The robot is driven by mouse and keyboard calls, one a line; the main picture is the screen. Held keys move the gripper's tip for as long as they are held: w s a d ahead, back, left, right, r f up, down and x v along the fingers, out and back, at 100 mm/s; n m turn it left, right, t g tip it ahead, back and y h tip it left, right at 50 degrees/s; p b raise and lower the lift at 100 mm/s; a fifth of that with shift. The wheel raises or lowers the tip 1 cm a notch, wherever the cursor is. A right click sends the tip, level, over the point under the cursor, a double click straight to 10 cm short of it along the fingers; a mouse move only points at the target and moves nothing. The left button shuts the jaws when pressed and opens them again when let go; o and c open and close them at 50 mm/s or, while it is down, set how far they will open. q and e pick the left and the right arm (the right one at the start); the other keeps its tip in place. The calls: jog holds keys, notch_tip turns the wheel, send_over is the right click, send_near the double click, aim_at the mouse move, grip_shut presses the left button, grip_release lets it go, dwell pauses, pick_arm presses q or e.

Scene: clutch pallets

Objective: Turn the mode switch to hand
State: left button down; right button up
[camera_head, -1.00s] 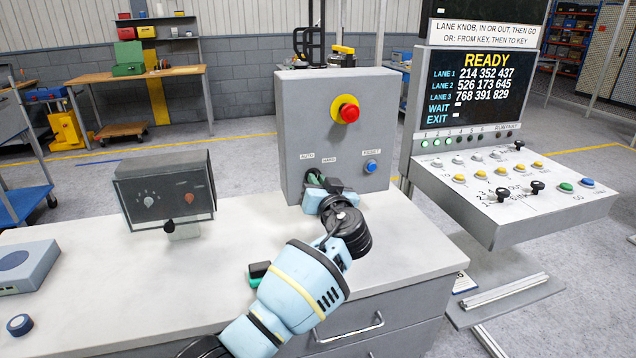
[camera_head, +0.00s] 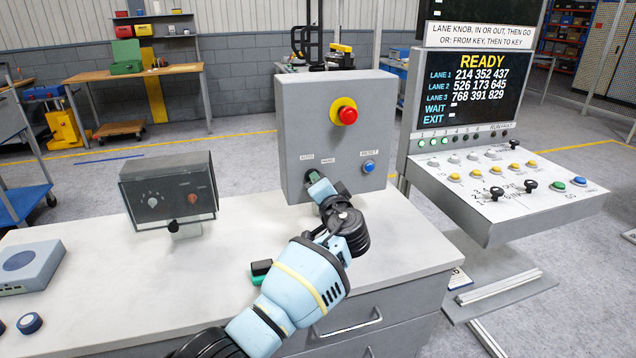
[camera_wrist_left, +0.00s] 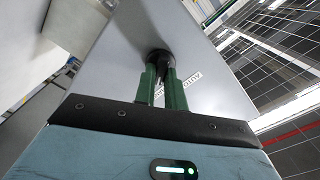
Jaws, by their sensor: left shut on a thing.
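The mode switch (camera_wrist_left: 160,58) is a small black knob on the front of the grey control box (camera_head: 293,120), below the labels AUTO and HAND. In the left wrist view the two green fingers of my left gripper (camera_wrist_left: 161,78) stand on either side of the knob and are shut on it. In the head view my left gripper (camera_head: 313,178) reaches the box front from below and largely hides the switch. The knob's exact pointing direction is hard to make out. My right gripper is not in view.
A red emergency button (camera_head: 347,115) and a blue RESET button (camera_head: 369,166) sit on the same box. A dark box with knobs (camera_head: 170,192) stands left on the bench (camera_head: 110,270). A sloped console (camera_head: 520,212) is on the right. A small green-and-black thing (camera_head: 261,268) lies beside my arm.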

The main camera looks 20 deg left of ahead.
pick_arm(q)
jog(key=shift+m, duration=0.3)
jog(key=c, duration=1.5)
grip_release()
jog(key=shift+c, duration=0.2)
jog(key=shift+o, duration=0.4)
jog(key=v, duration=0.7)
jog(key=shift+s+d, duration=0.25)
jog(key=shift+s, duration=0.1)
jog(key=shift+f, duration=0.1)
